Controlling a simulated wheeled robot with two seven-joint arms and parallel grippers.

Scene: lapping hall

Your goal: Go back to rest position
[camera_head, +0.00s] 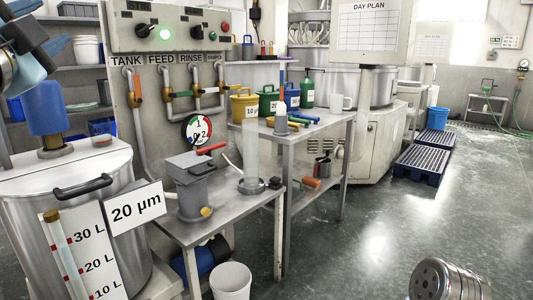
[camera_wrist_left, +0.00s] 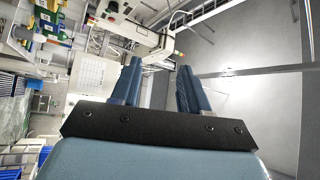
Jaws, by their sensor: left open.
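My left gripper (camera_head: 28,68) shows in part at the upper left edge of the head view, raised above the big steel tank (camera_head: 110,190). In the left wrist view its two blue-grey fingers (camera_wrist_left: 157,75) stand apart with nothing between them. It is open and empty. My right gripper is not in view.
A steel bench (camera_head: 215,228) with a grey pump unit (camera_head: 192,185) stands in the middle. Behind it, a table (camera_head: 300,135) holds yellow, green and blue cans. A white bucket (camera_head: 230,282) stands on the floor. Blue pallets (camera_head: 420,162) lie at the right; the floor between is clear.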

